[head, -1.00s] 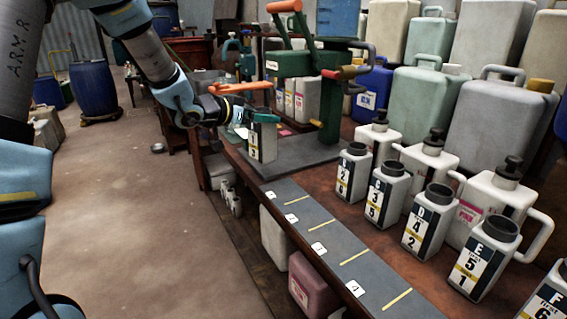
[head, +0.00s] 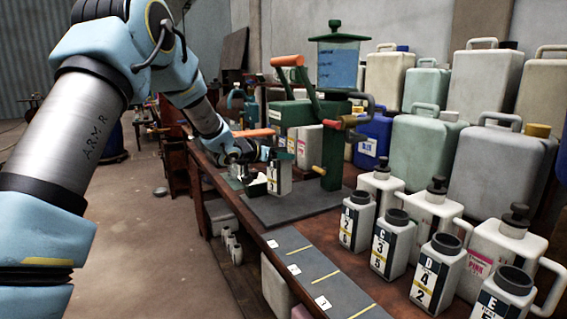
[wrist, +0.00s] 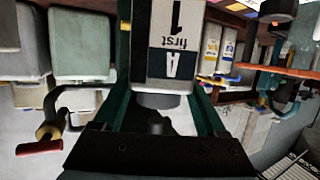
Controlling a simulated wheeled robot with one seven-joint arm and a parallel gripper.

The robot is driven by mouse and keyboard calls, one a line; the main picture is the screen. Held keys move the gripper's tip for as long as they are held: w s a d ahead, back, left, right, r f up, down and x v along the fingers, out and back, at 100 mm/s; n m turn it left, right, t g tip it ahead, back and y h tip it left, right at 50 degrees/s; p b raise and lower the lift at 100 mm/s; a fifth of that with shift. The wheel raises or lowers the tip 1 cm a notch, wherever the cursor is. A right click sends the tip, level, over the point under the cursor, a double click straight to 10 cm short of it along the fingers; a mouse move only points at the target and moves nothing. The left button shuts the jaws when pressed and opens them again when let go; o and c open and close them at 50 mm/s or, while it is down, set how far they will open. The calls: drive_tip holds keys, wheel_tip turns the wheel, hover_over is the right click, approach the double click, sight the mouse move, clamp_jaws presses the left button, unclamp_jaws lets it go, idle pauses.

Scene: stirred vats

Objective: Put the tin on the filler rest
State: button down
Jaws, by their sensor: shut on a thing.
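The tin (head: 279,180) is white and upright, with a dark-and-white label. In the wrist view the tin (wrist: 172,45) shows an upside-down "A", "first" and "1". My gripper (head: 274,156) is shut on it near its top, with a dark green finger on each side. The green filler (head: 331,160) has a clear tank of blue liquid on top and orange and red handles. It stands just right of the tin. A dark grey plate (head: 262,212) lies below both. I cannot tell whether the tin touches the plate, or which part is the rest.
Tins B (head: 355,222), C (head: 391,245), D (head: 437,273) and E (head: 503,302) line the bench's front right. Pump jugs (head: 433,213) and large canisters (head: 490,165) stand behind. A numbered grey strip (head: 305,262) runs along the bench edge.

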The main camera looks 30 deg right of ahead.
drive_tip(key=shift+w+d, duration=0.2)
drive_tip(key=shift+d, duration=0.3)
drive_tip(key=shift+w+d, duration=0.15)
drive_tip(key=shift+d, duration=0.3)
drive_tip(key=shift+f, duration=1.85)
unclamp_jaws()
